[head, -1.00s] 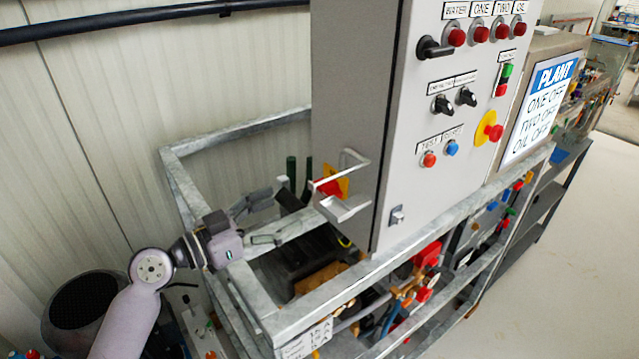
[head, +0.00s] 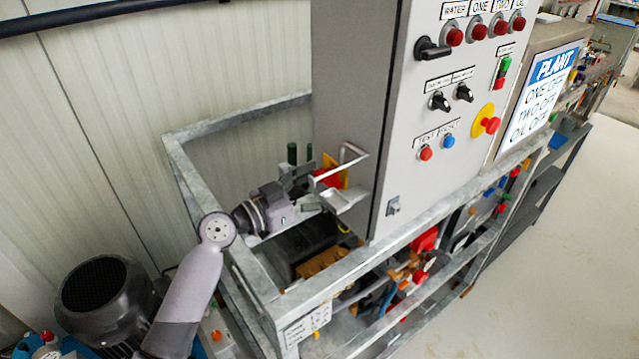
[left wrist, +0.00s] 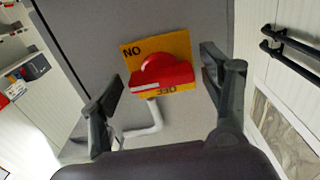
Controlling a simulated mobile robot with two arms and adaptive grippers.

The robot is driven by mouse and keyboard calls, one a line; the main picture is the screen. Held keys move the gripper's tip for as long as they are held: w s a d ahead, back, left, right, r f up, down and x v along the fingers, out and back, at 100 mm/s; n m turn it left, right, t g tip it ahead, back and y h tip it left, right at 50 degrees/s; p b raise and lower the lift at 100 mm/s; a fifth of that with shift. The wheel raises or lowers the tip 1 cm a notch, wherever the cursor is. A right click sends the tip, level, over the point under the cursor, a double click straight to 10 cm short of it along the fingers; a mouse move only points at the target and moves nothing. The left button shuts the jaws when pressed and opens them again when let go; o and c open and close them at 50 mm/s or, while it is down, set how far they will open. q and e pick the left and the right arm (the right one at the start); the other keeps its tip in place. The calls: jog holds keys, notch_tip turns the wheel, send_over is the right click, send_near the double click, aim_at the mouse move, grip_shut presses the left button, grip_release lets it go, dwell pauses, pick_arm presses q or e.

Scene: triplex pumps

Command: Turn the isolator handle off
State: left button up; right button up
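The isolator handle (head: 327,178) is a red rotary knob on a yellow plate (head: 343,172), fixed to the left side of the grey control cabinet. In the left wrist view the red handle (left wrist: 162,76) lies nearly level across the yellow plate (left wrist: 181,46), which carries ON and OFF lettering that appears turned over. My left gripper (head: 308,190) is open just in front of the handle. In the left wrist view its fingers (left wrist: 163,72) stand on either side of the handle, with gaps showing. My right gripper is out of view.
A bent metal guard (head: 350,190) sticks out beside the handle, close to my left gripper; it also shows below the handle in the left wrist view (left wrist: 152,118). A galvanised frame (head: 240,118) surrounds the area. The cabinet front (head: 400,165) carries buttons and switches.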

pick_arm(q)
jog(key=c, duration=1)
jog(key=shift+o, duration=0.2)
